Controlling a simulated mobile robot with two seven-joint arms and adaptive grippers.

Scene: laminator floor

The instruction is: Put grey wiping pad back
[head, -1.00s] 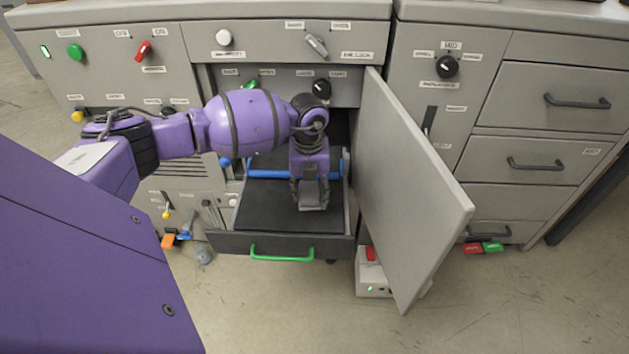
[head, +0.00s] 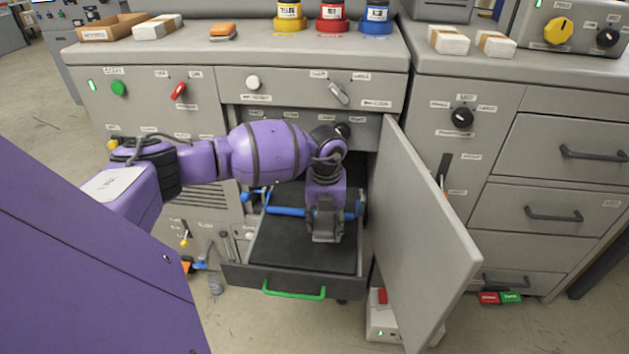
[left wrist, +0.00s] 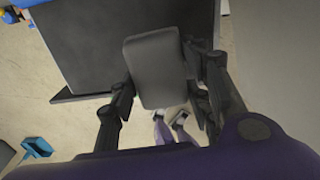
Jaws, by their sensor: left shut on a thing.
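The grey wiping pad (left wrist: 155,70) is a flat grey block with rounded corners. In the left wrist view it sits between the two black fingers of my left gripper (left wrist: 158,92), which is shut on it. In the head view my left gripper (head: 325,234) points down over the open drawer (head: 242,277) with its dark mat. The drawer has a green handle (head: 294,292), and a blue bar crosses it behind the gripper. I cannot tell how far the pad is above the mat. My right gripper is not in view.
A grey door (head: 420,230) stands open just right of the drawer. On the counter (head: 230,60) are an open cardboard box (head: 112,27), an orange-topped block (head: 223,31), white packs, and yellow, red and blue containers. A white box (head: 383,322) stands on the floor by the door.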

